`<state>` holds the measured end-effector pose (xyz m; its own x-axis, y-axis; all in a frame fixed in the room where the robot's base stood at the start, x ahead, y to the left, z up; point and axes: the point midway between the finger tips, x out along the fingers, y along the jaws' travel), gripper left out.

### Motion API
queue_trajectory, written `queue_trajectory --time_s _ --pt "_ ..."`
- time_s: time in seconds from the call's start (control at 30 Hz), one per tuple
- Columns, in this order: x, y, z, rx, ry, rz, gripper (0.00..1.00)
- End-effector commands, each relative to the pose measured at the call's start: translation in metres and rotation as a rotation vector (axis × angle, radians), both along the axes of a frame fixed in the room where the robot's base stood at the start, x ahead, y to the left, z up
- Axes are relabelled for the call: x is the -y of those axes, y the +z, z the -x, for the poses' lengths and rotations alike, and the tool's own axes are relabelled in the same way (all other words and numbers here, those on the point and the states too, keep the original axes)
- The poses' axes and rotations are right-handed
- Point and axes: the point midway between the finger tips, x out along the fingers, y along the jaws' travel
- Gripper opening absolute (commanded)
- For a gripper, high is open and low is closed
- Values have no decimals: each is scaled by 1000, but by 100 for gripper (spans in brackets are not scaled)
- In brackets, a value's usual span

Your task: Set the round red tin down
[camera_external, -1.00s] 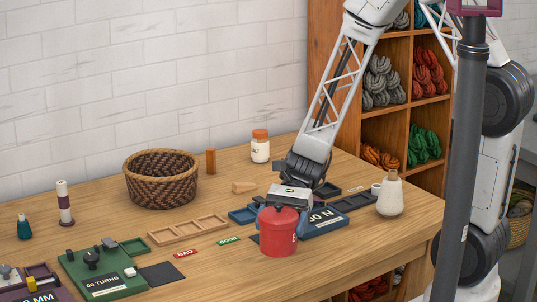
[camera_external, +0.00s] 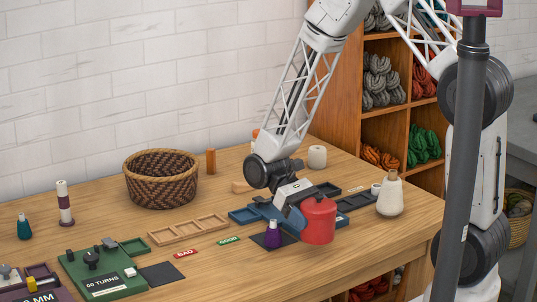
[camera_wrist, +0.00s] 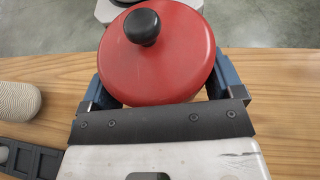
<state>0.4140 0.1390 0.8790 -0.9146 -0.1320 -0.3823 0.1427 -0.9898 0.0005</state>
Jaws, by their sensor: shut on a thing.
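The round red tin (camera_external: 318,224) has a flat lid with a black knob and shows upright in the external view, right of centre above the worktable's front part. In the wrist view the tin (camera_wrist: 170,65) fills the upper middle, seen from above. My gripper (camera_external: 300,212) is shut on it, with blue fingers on opposite sides, as the wrist view (camera_wrist: 162,85) also shows. The tin covers much of the blue device behind it. I cannot tell whether its base touches the table (camera_external: 215,275).
A small purple cone (camera_external: 272,236) stands on a dark mat just left of the tin. A cream bottle (camera_external: 390,196) stands to its right. A wooden tray (camera_external: 188,230), BAD and GOOD labels and a green device (camera_external: 100,272) lie left. A woven basket (camera_external: 160,180) stands behind.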

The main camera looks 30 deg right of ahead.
Motion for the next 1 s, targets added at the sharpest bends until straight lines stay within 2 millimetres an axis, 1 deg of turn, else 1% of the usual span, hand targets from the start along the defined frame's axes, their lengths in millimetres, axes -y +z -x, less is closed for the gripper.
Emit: queue_trajectory --time_s 0.1,0.27,0.47,0.67,0.87,1.0 --pt "18 -1 -13 0 123 0 46" --pt "42 0 -32 1 290 1 46" --pt "72 2 -60 1 497 1 46" --pt "101 9 -92 1 703 1 46" --pt "130 18 -129 1 905 1 46" --pt "148 28 -158 2 1049 1 46"
